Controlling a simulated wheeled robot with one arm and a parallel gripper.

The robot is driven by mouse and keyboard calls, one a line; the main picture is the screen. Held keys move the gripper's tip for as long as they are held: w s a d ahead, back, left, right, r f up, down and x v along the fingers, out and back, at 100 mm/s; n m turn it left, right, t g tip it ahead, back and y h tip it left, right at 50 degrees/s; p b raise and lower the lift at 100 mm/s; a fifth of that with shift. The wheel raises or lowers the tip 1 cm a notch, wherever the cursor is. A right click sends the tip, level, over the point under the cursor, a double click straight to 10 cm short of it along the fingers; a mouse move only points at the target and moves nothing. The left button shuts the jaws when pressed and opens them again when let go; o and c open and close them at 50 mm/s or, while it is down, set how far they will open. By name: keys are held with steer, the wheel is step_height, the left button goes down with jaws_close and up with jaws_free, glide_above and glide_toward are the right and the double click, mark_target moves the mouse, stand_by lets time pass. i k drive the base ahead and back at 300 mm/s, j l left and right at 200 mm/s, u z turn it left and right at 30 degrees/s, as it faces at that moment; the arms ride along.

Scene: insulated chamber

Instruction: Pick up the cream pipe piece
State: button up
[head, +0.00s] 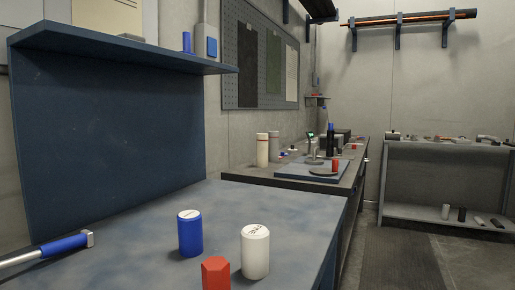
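No piece in the head view is clearly a cream pipe piece. A white, slightly cream cylinder (255,252) with dark lettering on its top stands upright on the near blue-grey bench (130,232). A paler cream upright cylinder (262,150) stands farther off on the second bench, with a greyish cylinder (274,146) beside it. Small pieces on the far right shelf unit are too small to identify. My gripper is not in view.
A blue cylinder (190,233) and a red hexagonal piece (216,273) stand close to the white cylinder. A blue-and-metal tool (62,246) lies at the left. A raised blue shelf (130,55) overhangs the bench's back. The bench's middle left is clear.

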mark_target(262, 138)
steer(key=k+u, duration=0.2)
steer(key=k, duration=0.3)
steer(key=i+l+u, duration=0.1)
steer(key=u, duration=0.3)
steer(key=i+l+u, duration=0.1)
steer(key=l+u, duration=0.15)
steer(key=u, duration=0.15)
steer(key=l+u, duration=0.2)
steer(key=u, duration=0.2)
steer(key=i+l+u, duration=0.1)
steer(key=l+u, duration=0.15)
steer(key=u, duration=0.15)
steer(key=l+u, duration=0.1)
steer(key=l, duration=0.4)
steer(key=l+u, duration=0.1)
steer(key=l, duration=0.4)
steer(key=k+l+u, duration=0.15)
steer(key=l, duration=0.35)
steer(key=l+u, duration=0.1)
steer(key=l, duration=0.35)
steer(key=k+l+u, duration=0.1)
steer(key=l, duration=0.4)
steer(key=k+l+u, duration=0.1)
steer(key=l, duration=0.35)
steer(key=k, duration=0.1)
